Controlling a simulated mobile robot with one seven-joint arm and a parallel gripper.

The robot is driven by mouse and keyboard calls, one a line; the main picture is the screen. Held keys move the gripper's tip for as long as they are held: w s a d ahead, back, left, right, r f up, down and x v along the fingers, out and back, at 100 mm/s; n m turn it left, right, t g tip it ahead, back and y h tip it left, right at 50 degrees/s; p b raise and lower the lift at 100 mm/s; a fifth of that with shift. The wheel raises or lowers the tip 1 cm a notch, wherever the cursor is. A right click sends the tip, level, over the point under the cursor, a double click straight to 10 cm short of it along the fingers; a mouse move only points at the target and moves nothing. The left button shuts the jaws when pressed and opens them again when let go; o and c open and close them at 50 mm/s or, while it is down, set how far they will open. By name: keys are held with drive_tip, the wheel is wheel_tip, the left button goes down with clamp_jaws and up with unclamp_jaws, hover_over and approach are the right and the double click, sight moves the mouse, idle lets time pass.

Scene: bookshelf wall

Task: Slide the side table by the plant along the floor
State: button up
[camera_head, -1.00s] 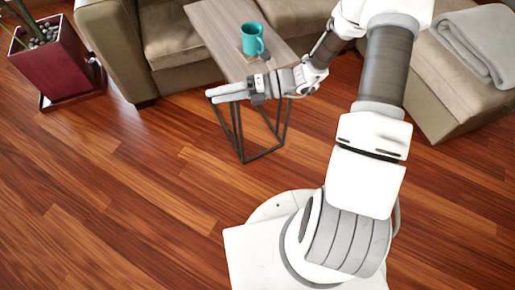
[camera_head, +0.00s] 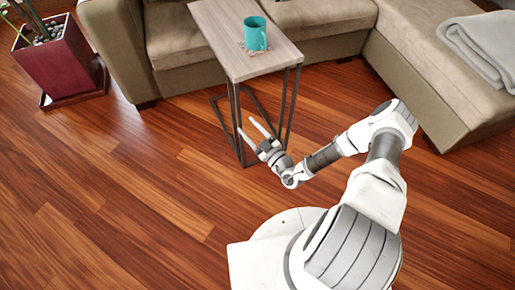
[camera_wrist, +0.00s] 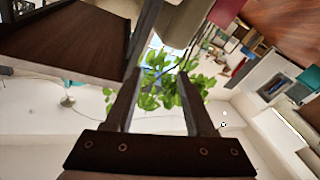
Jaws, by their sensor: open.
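The side table (camera_head: 222,38) has a light wood top and a thin dark metal frame. It stands upright in front of the sofa with a teal mug (camera_head: 255,33) on a coaster on its top. My gripper (camera_head: 247,126) is open below the tabletop, its fingertips close to the near left leg (camera_head: 236,110). I cannot tell whether they touch it. In the wrist view, the dark underside of the top (camera_wrist: 70,40) is at upper left, and a dark leg (camera_wrist: 145,35) runs down towards the left finger. The plant (camera_head: 38,25) stands in a dark red pot at upper left.
The beige sofa (camera_head: 175,35) runs behind the table, its chaise (camera_head: 415,70) at right with a grey blanket (camera_head: 485,45). The plant pot (camera_head: 60,65) stands left of the sofa's arm. The wooden floor (camera_head: 120,190) in front and to the left is clear.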

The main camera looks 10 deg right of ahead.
wheel_tip(320, 180, down, 8)
drive_tip(key=s+d+m+t+h+b, duration=0.1)
drive_tip(key=m+h, duration=0.3)
drive_tip(key=m, duration=0.2)
drive_tip(key=shift+s+d+r+m, duration=0.15)
drive_tip(key=shift+s+d+m, duration=0.25)
drive_tip(key=shift+w, duration=0.15)
